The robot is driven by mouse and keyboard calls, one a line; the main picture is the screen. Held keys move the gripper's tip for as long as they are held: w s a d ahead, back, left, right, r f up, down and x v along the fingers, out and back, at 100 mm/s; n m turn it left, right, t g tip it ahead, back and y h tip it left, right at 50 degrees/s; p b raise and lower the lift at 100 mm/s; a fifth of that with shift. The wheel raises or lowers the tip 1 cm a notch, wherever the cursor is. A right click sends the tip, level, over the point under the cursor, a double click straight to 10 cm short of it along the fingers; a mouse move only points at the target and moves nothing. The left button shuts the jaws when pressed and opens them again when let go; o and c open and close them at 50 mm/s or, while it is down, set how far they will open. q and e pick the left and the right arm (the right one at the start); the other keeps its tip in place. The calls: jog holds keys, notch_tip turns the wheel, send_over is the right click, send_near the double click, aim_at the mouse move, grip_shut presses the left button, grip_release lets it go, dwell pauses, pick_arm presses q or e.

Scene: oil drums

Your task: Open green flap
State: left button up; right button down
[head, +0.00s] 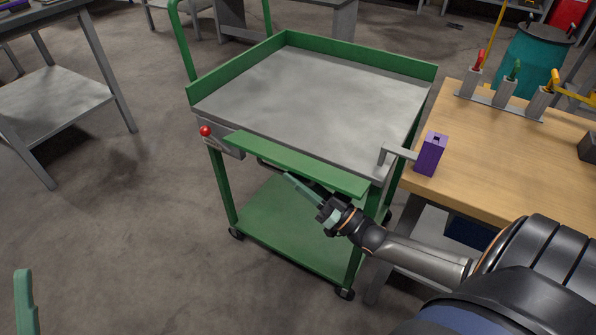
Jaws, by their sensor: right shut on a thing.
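The green flap (300,163) is a long strip along the front edge of the green cart (310,95). It sits at an angle to the cart's grey top, leaning outward, with its left end near a red-knobbed latch (205,131). My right gripper (288,176) is at the flap's front, just below its outer edge, and is shut on it. The flap hides part of the fingers, so the exact contact is not clear. Only a greenish finger of my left gripper (25,300) shows at the lower left, away from the cart; its opening is not visible.
A wooden workbench (500,150) stands close at the right, with a purple block (431,154) at its near-left corner and colored-handled levers (510,84) at the back. A grey table (55,95) is at the left. The cart's top is empty. Floor is free at the front left.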

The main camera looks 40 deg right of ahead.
jog(key=c, duration=0.9)
grip_release()
pick_arm(q)
jog(key=shift+r, duration=0.1)
pick_arm(e)
jog(key=shift+s, duration=0.2)
pick_arm(q)
jog(key=shift+w+a+f+n+g+y+p, duration=0.15)
jog(key=shift+w+f+n+y, duration=0.35)
jog(key=shift+f, duration=0.25)
jog(key=shift+w+f+n+g+y+p, duration=0.1)
jog(key=shift+w+f+n+y, duration=0.35)
jog(key=shift+f, duration=0.35)
jog(key=shift+w+a+f+n+g+y+p, duration=0.15)
jog(key=shift+w+f+n+y, duration=0.25)
jog(key=shift+f+y, duration=0.3)
pick_arm(e)
jog(key=shift+v, duration=6.1)
pick_arm(q)
jog(key=shift+d, duration=0.1)
pick_arm(e)
jog(key=shift+w+f, duration=0.1)
jog(key=shift+f, duration=0.05)
